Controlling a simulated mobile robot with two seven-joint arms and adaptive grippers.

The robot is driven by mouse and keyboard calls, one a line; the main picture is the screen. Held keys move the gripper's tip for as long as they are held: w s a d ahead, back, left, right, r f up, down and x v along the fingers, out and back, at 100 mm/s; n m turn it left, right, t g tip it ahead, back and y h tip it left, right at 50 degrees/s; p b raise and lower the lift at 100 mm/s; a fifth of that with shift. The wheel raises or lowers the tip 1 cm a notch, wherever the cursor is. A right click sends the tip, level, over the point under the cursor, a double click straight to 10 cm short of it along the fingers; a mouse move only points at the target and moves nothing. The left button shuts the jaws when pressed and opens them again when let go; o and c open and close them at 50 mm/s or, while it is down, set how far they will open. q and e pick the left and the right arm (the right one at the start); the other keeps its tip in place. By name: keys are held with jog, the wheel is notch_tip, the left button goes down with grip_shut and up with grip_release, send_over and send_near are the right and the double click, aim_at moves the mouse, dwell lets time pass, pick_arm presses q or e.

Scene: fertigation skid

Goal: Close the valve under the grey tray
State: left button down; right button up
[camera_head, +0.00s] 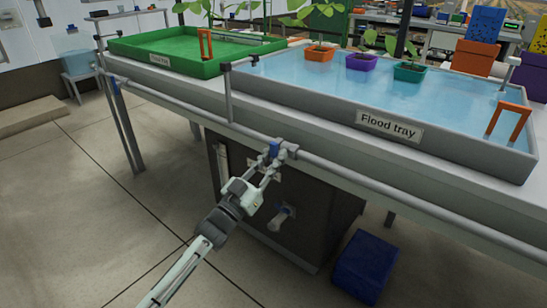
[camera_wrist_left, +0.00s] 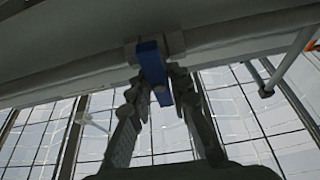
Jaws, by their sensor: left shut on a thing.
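The grey tray (camera_head: 455,148), labelled "Flood tray", holds water on the bench. Below its left end, on the grey pipe along the bench's front edge, is a valve (camera_head: 289,149) with a blue lever (camera_head: 274,148). In the left wrist view the blue lever (camera_wrist_left: 153,64) sticks out from the valve body between my fingers. My left gripper (camera_head: 268,170) reaches up from below and is shut on the lever; it also shows in the left wrist view (camera_wrist_left: 160,88). The fingers hide part of the lever. My right gripper is not in view.
A green tray (camera_head: 140,50) stands at the left on the same bench. Below the bench are a dark cabinet (camera_head: 320,225) and a blue bin (camera_head: 364,265). Potted plants stand in the grey tray. The floor (camera_head: 60,210) at the left is clear.

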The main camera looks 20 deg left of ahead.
pick_arm(q)
jog(key=c, duration=1.5)
grip_release()
jog(key=shift+s, duration=0.1)
jog(key=v, duration=1.1)
jog(key=shift+s+a+f, duration=0.15)
jog(key=shift+s+f, duration=0.05)
jog(key=shift+s, duration=0.15)
